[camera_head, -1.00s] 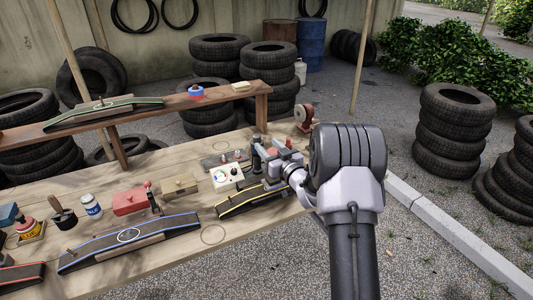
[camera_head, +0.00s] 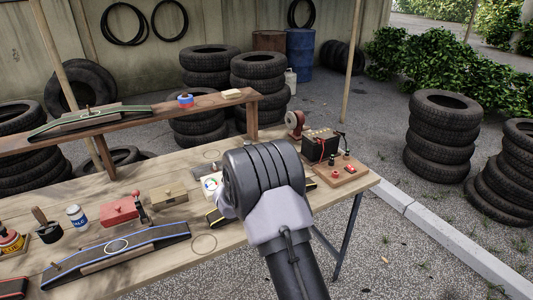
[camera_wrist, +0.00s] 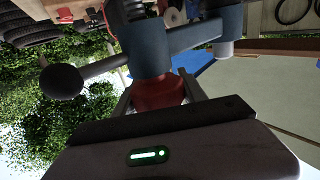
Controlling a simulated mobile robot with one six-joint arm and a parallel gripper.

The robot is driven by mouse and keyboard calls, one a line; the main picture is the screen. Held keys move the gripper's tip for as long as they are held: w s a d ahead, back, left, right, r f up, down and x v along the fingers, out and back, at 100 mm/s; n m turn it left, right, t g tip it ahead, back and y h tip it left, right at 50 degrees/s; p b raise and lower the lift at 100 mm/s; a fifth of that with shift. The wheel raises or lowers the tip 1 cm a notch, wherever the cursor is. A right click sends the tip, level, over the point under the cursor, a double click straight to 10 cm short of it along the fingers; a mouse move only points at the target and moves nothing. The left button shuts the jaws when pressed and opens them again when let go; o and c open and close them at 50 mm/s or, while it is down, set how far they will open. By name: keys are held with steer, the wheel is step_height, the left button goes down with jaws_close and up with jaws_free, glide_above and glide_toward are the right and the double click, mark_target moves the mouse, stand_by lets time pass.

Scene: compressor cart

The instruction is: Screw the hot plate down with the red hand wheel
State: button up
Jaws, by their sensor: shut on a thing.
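My gripper (camera_wrist: 156,92) is at the bottom of the wrist view, its two fingers on either side of a red rounded piece, which I take to be the red hand wheel (camera_wrist: 158,96). It is shut on it. Right against the red piece is a dark blue-grey hub (camera_wrist: 150,48) with arms, one ending in a dark ball. In the head view my own arm hides the gripper, the wheel and most of the work spot. A white box with a dial (camera_head: 209,186) peeks out left of my arm. The hot plate cannot be made out.
The wooden table holds a blue-edged strip on a stand (camera_head: 120,250), a red box (camera_head: 119,212) and a wooden box (camera_head: 170,196). Right of my arm are a black battery (camera_head: 320,146) and a wooden board with red parts (camera_head: 343,174). A raised shelf (camera_head: 150,112) runs behind.

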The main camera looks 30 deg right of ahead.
steer(key=shift+s+d+m+g+h, duration=0.15)
steer(key=shift+s+m+g+h, duration=0.35)
steer(key=shift+m+g, duration=1.15)
steer(key=shift+s+d+m+g+h, duration=0.1)
steer(key=shift+s+m+g+h, duration=0.15)
steer(key=shift+m+g+h, duration=1.4)
steer(key=shift+s+d+m+g+y, duration=0.15)
steer(key=shift+s+m+g, duration=0.4)
steer(key=shift+g, duration=2.05)
steer(key=shift+w+r+m+g, duration=0.1)
steer(key=shift+w+m+g, duration=0.05)
steer(key=shift+m+g, duration=0.2)
steer(key=o, duration=1.4)
steer(key=shift+d, duration=0.1)
